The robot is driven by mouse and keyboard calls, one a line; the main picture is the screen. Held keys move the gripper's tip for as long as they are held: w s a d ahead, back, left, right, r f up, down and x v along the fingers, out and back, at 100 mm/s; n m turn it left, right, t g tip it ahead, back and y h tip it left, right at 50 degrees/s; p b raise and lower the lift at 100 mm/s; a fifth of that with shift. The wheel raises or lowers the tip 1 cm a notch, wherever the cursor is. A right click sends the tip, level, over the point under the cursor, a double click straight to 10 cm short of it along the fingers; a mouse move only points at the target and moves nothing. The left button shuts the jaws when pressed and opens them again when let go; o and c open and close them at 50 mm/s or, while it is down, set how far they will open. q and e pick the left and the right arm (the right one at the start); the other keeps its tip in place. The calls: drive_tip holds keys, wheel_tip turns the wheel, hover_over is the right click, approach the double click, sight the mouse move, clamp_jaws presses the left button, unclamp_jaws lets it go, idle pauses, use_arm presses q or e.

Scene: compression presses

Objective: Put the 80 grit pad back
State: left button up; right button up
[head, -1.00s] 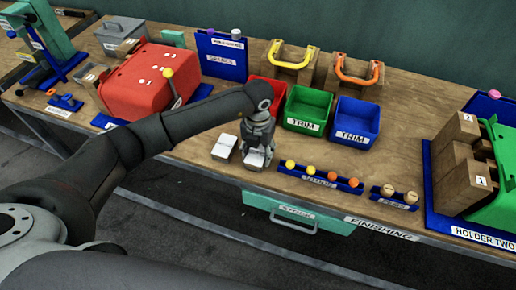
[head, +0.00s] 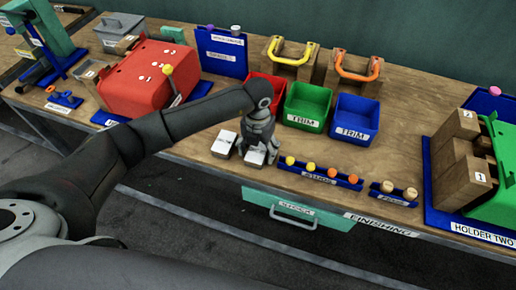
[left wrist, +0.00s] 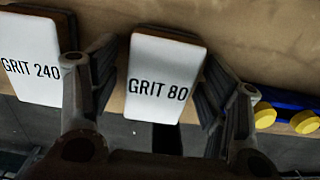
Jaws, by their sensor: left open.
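The 80 grit pad (left wrist: 160,75) is a white-topped block marked GRIT 80 on a brown base. It lies near the front edge of the wooden bench, and in the head view it shows under my left gripper (head: 257,143). In the left wrist view my left gripper (left wrist: 155,100) is open, with one finger on each side of the pad. I cannot tell whether the fingers touch it. The 240 grit pad (left wrist: 35,60) lies to its left, and it also shows in the head view (head: 223,144). My right gripper is not in view.
A blue tray (head: 318,173) of yellow and orange knobs sits right of the pads. Red (head: 266,88), green (head: 306,105) and blue (head: 355,118) bins stand behind. A teal drawer (head: 298,208) hangs below the bench edge. Bare bench lies left of the pads.

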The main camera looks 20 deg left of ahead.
sight(258, 149)
use_arm(q)
drive_tip(key=shift+r+b, duration=0.35)
drive_tip(key=shift+r, duration=0.15)
wheel_tip(258, 149, up, 11)
drive_tip(key=b, duration=0.3)
